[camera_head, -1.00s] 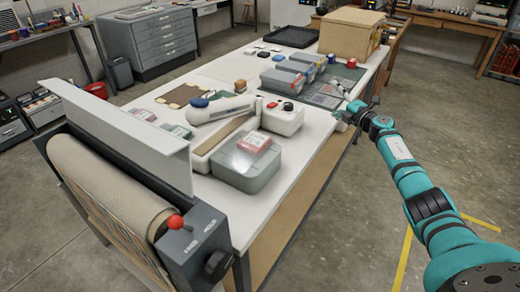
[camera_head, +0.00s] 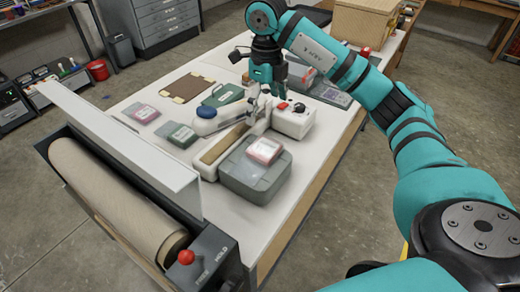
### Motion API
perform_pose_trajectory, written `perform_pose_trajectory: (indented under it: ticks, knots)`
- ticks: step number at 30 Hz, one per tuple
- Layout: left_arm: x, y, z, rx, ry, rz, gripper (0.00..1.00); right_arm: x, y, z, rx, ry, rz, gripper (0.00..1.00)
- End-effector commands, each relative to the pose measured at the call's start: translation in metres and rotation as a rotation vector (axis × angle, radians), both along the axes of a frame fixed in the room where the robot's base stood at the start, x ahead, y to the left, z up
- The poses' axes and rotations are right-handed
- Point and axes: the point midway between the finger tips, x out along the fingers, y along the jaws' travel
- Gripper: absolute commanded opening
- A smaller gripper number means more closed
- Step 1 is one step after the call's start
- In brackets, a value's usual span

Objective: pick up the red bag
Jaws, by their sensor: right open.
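Two flat bags look red. One reddish bag (camera_head: 264,150) lies on the lid of a grey box (camera_head: 254,180) near the front of the table. Another pinkish-red bag (camera_head: 141,112) lies flat on the white table at the left, beside a green bag (camera_head: 177,134). My right gripper (camera_head: 267,94) points down over the table, behind the white sealing device. It is open, with nothing seen between its fingers. It is apart from both red bags. My left gripper is not in view.
The white device (camera_head: 292,120) with a long arm stands between my right gripper and the grey box. A roll dispenser (camera_head: 110,195) with a red knob fills the front left. A brown folder (camera_head: 188,88) and another green bag (camera_head: 222,95) lie farther back.

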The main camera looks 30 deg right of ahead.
Motion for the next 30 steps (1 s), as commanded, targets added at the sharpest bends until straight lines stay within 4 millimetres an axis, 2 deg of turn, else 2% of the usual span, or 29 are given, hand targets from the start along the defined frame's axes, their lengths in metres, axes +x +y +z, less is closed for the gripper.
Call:
perform_pose_trajectory:
  ticks: [1, 10, 17, 20, 24, 30]
  knots:
    - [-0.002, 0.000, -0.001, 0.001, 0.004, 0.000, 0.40, -0.001, 0.002, -0.015, 0.004, 0.007, 0.002, 1.00]
    - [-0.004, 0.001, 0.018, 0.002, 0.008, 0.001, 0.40, -0.001, 0.001, -0.072, 0.003, 0.005, 0.000, 1.00]
    - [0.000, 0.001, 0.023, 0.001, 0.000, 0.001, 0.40, 0.000, 0.001, -0.093, 0.004, 0.001, 0.001, 1.00]
    - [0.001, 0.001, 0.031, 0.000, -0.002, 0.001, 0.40, 0.000, 0.001, -0.100, 0.005, 0.004, 0.000, 1.00]
    - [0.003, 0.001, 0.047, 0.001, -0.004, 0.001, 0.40, -0.001, 0.001, -0.121, 0.005, 0.005, 0.000, 1.00]
    - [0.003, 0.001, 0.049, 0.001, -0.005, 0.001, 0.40, 0.000, 0.001, -0.143, 0.004, 0.001, 0.000, 1.00]
